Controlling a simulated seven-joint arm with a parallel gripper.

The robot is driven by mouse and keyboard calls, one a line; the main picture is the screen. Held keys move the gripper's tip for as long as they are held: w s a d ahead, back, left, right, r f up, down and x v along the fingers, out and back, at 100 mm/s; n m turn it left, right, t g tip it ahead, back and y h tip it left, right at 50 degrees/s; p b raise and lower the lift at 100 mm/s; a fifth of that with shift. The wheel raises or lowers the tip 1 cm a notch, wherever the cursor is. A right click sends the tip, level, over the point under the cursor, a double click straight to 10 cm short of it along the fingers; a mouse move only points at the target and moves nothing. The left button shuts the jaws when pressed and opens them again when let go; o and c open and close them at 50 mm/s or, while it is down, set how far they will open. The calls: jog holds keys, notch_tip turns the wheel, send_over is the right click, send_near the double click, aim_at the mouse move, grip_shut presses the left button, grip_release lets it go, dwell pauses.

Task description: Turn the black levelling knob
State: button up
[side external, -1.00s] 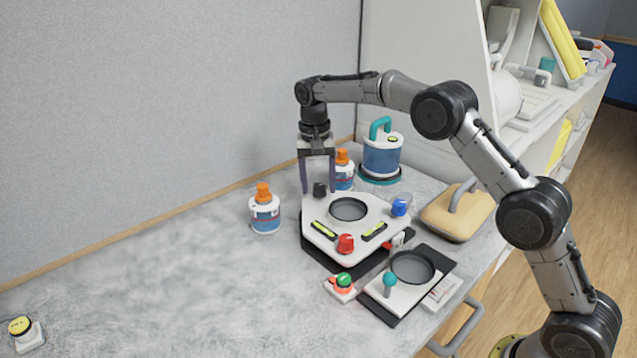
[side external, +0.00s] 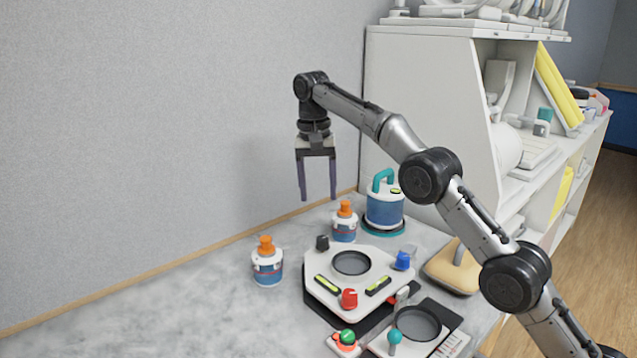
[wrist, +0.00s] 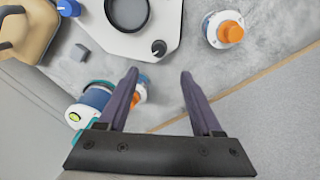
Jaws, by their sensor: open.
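The black levelling knob (side external: 322,243) stands on the back left corner of the white levelling plate (side external: 372,302). It also shows in the wrist view (wrist: 159,48), just beyond the gap between my fingertips. A red knob (side external: 349,298) and a blue knob (side external: 402,260) sit on the plate's other corners. My gripper (side external: 318,199) is open, empty and pointing down. Its fingertips (wrist: 159,73) are well above the black knob, not touching it. I cannot tell how far the knob has been turned.
Orange-capped bottles stand near the plate, one to its left (side external: 267,264) and one behind it (side external: 344,223). A blue canister with a teal handle (side external: 384,209) is at the back. A green-topped button (side external: 347,337) is in front. The table at left is clear.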

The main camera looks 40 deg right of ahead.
jog(key=shift+s+r, duration=0.1)
jog(key=shift+r, duration=0.7)
